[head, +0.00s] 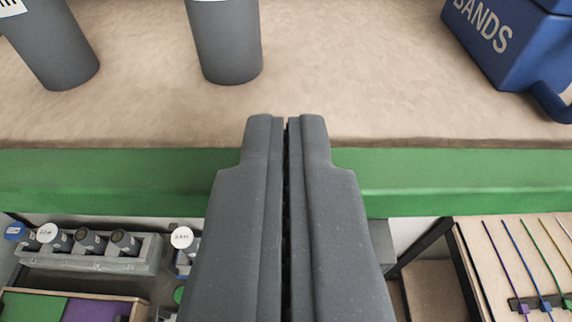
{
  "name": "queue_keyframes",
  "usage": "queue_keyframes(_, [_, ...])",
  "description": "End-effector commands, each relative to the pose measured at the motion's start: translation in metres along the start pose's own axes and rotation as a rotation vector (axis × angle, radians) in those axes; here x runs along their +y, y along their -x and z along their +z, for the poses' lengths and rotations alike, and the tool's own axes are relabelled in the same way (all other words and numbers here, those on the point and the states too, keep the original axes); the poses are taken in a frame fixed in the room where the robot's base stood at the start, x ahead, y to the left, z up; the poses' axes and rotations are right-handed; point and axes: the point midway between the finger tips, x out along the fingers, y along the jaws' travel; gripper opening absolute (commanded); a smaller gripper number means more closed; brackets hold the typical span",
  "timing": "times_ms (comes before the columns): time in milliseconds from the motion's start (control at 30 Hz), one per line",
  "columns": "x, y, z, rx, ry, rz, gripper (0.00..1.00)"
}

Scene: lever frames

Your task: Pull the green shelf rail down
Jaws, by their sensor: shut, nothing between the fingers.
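The green shelf rail (460,181) runs across the whole picture in the head view, along the front edge of a tan shelf (340,80). My gripper (286,120) is shut and empty, pointing up the picture at the middle of the rail. Its fingers cover the middle of the rail, and the fingertips overlap the shelf's front edge. I cannot tell whether the fingers touch the rail or are above it.
Two grey cylinders (228,45) (55,50) and a blue box (505,45) with lettering stand on the shelf. Below are a grey rack (90,262) with round-capped items, a green and purple panel (90,308), and a board with coloured strings (520,265).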

Motion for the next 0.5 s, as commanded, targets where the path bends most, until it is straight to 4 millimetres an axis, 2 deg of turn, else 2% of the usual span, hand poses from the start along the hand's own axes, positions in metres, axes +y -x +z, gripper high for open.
queue_keyframes(33, [0.0,-0.003,0.011,-0.001,0.0,-0.001,0.0])
queue_keyframes(200, [0.0,-0.008,0.031,0.0,-0.002,-0.001,0.0])
queue_keyframes(500, [0.0,-0.012,0.049,0.0,0.0,-0.001,0.0])
